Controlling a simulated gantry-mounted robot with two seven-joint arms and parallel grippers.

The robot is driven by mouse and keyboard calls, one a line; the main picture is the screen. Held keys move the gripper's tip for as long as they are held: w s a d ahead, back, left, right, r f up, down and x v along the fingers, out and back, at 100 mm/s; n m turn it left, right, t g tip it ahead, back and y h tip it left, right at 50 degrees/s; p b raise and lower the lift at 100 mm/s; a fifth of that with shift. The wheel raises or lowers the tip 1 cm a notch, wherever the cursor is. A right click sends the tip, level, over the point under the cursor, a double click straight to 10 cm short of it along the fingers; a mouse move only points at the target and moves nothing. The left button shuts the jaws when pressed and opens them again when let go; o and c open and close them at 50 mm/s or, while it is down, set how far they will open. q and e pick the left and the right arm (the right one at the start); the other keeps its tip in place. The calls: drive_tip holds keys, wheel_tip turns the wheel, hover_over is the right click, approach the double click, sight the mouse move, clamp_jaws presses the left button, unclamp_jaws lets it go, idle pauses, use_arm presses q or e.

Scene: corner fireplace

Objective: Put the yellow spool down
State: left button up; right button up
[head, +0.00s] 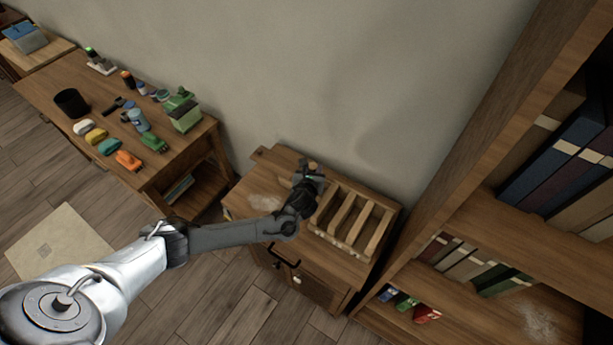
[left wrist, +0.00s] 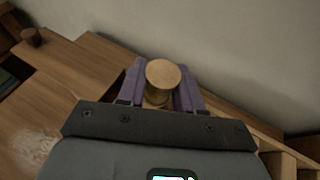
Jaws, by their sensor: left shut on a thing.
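My left gripper (head: 312,174) is over the back part of the small wooden cabinet (head: 236,204), just left of the slatted rack. In the left wrist view its two purple fingers (left wrist: 162,88) are shut on the spool (left wrist: 162,73) from both sides. The spool shows a round, pale wooden end and a dull yellowish body below it. In the head view only a small bit of the spool (head: 313,163) shows beyond the gripper. Whether the spool's underside touches the cabinet top is hidden. My right gripper is in neither view.
A wooden rack with slats (head: 343,219) stands on the cabinet's right part. A whitish worn patch (head: 265,202) marks the cabinet top, left of the gripper. A bookshelf (head: 470,218) rises at the right. A table (head: 55,108) with several small objects stands at the left.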

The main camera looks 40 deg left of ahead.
use_arm(q)
drive_tip(key=shift+a+f+b, duration=0.2)
drive_tip(key=shift+a+f, duration=0.25)
drive_tip(key=shift+f, duration=0.5)
drive_tip(key=shift+a+f+b, duration=0.15)
drive_tip(key=shift+a+f, duration=0.25)
drive_tip(key=shift+f, duration=0.5)
drive_tip(key=shift+a+f+b, duration=0.2)
drive_tip(key=shift+a+f, duration=0.25)
drive_tip(key=shift+f, duration=0.5)
drive_tip(key=shift+f, duration=0.1)
drive_tip(key=shift+f, duration=0.4)
drive_tip(key=o, duration=1)
drive_tip(key=shift+r, duration=0.55)
drive_tip(key=p+v, duration=0.3)
drive_tip(key=v, duration=0.9)
drive_tip(key=shift+s, duration=0.1)
